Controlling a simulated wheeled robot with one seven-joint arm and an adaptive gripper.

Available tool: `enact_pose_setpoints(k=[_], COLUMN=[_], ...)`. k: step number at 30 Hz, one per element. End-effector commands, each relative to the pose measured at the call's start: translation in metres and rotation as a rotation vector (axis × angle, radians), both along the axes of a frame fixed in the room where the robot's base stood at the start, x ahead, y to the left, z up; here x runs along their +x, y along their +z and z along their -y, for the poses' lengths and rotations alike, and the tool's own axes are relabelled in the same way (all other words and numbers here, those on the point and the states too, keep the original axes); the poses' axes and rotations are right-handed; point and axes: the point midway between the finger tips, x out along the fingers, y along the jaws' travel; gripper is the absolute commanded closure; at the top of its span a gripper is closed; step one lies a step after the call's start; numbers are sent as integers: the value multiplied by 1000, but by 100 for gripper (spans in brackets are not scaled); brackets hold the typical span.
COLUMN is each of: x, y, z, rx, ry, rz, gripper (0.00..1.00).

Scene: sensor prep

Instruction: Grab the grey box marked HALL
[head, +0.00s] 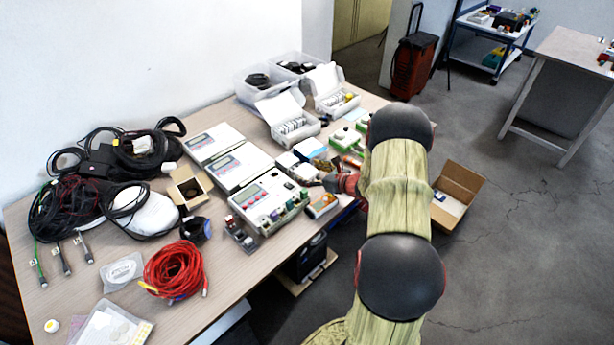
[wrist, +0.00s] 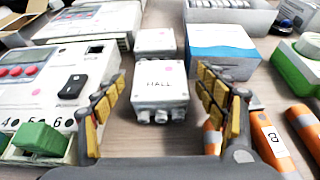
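The grey box marked HALL (wrist: 160,88) lies on the table in the wrist view, with dark lettering on its top and several round fittings on its near side. My gripper (wrist: 162,88) is open, with its yellow-padded fingers at the left and right of the box. I see no contact between the fingers and the box. In the head view my gripper (head: 338,183) is at the table's front edge, mostly hidden by my arm, and I cannot make out the HALL box there.
A similar small grey box (wrist: 155,41) stands just behind. A blue and white box (wrist: 222,47) is close on the right. A control unit with a green connector (wrist: 42,137) is on the left. Orange cylinders (wrist: 270,140) lie at the right. An open cardboard box (head: 458,190) is beside the table.

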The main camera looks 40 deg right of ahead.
Motion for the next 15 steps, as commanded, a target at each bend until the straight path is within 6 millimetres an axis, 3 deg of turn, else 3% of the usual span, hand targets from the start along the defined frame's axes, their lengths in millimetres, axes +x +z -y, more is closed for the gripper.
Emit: enact_pose_setpoints(k=[15], x=[0], y=[0], z=[0], rx=[0], ry=[0], rz=[0], gripper=[59])
